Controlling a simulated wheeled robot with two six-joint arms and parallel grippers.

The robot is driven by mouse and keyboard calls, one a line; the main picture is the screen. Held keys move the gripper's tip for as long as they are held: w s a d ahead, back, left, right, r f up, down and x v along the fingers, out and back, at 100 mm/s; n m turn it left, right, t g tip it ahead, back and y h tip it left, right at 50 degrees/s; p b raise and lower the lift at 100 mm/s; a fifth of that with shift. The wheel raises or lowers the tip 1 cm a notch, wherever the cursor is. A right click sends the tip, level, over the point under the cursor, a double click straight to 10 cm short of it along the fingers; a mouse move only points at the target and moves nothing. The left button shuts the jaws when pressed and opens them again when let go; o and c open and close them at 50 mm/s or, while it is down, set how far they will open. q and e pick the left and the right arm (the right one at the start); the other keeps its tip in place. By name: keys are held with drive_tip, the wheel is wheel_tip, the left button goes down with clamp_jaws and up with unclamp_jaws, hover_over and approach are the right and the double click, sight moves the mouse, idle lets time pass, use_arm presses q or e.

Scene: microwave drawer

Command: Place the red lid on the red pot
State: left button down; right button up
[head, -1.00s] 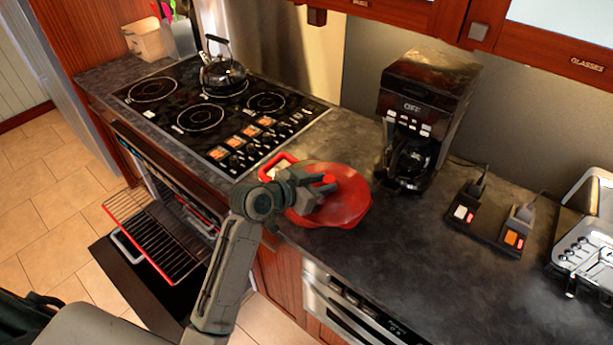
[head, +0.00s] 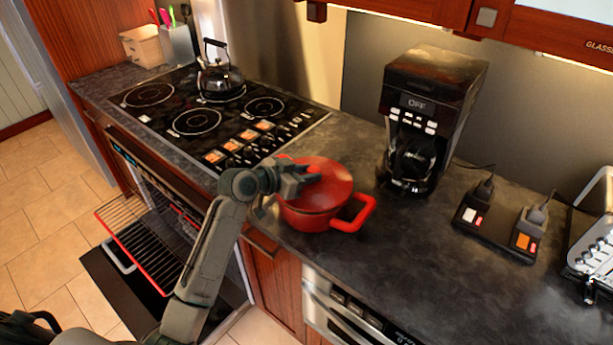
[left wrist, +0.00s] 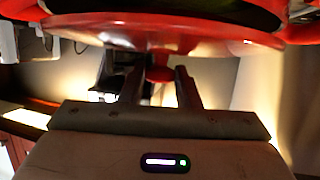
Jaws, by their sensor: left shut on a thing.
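The red pot (head: 312,218) stands on the dark counter, right of the stove, with one handle showing at its right. The red lid (head: 330,182) is over the pot's top, level or nearly so. In the left wrist view the lid (left wrist: 140,36) spans the top, with a dark opening at the upper edge; I cannot tell whether lid and rim touch all round. My left gripper (head: 308,177) is shut on the lid's knob, which shows between the fingers in the left wrist view (left wrist: 159,74). My right gripper is not in view.
The stove (head: 215,115) has a kettle (head: 220,78) at the back. A coffee maker (head: 425,120) stands behind and right of the pot. The oven is open, its rack (head: 150,245) out below. A power strip (head: 498,232) lies right; the counter between is clear.

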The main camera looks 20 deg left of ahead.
use_arm(q)
drive_tip(key=shift+r, duration=0.1)
drive_tip(key=shift+f+b, duration=0.45)
drive_tip(key=shift+f, duration=0.1)
drive_tip(key=c, duration=1.1)
unclamp_jaws()
drive_tip(key=shift+s, duration=0.1)
drive_tip(key=shift+r, duration=0.1)
drive_tip(key=shift+r+p, duration=0.25)
drive_tip(key=shift+p, duration=0.1)
drive_tip(key=shift+r+b+v, duration=0.2)
drive_tip(key=shift+b+v, duration=1.5)
drive_tip(key=shift+v, duration=4.35)
